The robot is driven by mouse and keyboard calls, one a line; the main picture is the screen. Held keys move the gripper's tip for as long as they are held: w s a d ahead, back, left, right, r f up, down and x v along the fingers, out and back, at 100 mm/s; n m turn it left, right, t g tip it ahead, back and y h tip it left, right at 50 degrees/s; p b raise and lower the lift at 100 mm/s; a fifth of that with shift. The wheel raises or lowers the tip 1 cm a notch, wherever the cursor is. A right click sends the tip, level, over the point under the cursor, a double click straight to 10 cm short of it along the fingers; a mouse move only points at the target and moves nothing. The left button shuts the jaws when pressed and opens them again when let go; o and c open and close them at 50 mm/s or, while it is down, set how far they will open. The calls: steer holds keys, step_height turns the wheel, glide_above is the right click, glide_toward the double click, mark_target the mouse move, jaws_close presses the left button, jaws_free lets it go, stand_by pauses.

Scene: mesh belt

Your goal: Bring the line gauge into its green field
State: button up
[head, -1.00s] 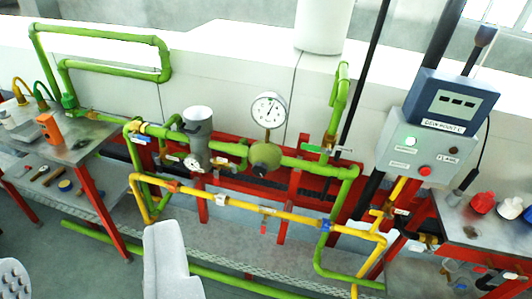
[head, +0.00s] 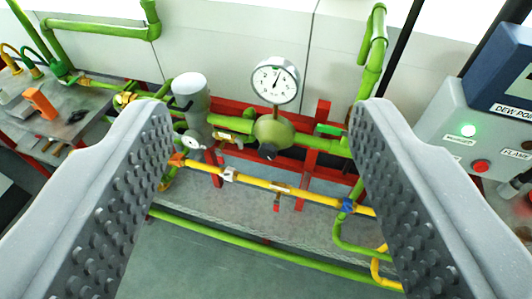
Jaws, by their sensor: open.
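The line gauge (head: 276,80) is a round white dial in a grey rim, on a short stem above a green rounded body (head: 272,132) in the green pipe line. Its needle points up and slightly right; a green field on the dial is too small to make out. A dark knob (head: 267,151) sits at the front of the green body. My gripper (head: 262,118) is open and empty, its two grey studded fingers wide apart at left and right of the view. The gauge and green body show between the fingers, farther off and not touched.
A grey cylinder (head: 190,100) with a small dial (head: 194,142) stands left of the gauge. A yellow pipe (head: 255,182) with a blue fitting (head: 347,206) runs below. A grey control box (head: 465,130) stands at right. A metal table (head: 75,110) with an orange block (head: 40,103) is at left.

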mark_target(266, 156)
steer(key=shift+o, duration=1)
steer(key=w+a+f+y, duration=0.1)
steer(key=w+f, duration=0.4)
steer(key=w, duration=0.2)
steer(key=w+a+f+y, duration=0.1)
steer(key=w+a+f, duration=0.1)
steer(key=w+f, duration=0.2)
steer(key=w, duration=0.3)
steer(key=shift+a+f+t+b, duration=0.25)
steer(key=shift+f+t+b, duration=0.1)
steer(key=shift+f+t, duration=0.05)
steer(key=w+a+f+m+h, duration=0.1)
steer(key=w+f, duration=0.3)
steer(key=f, duration=0.4)
steer(key=w+a+f+t+h+b, duration=0.1)
steer(key=w+f, duration=0.3)
steer(key=f, duration=0.4)
steer(key=w+a+f+m+h, duration=0.1)
steer(key=w+f, duration=0.3)
steer(key=f, duration=0.5)
steer(key=s+d+f+m+h, duration=0.1)
steer(key=d+f+h, duration=0.1)
steer(key=f, duration=0.6)
steer(key=d+f+h, duration=0.1)
steer(key=f+h, duration=0.2)
steer(key=f, duration=0.5)
steer(key=b+x, duration=0.1)
steer(key=x, duration=1.2)
steer(key=shift+w+a+f, duration=0.1)
steer(key=shift+w+f, duration=0.05)
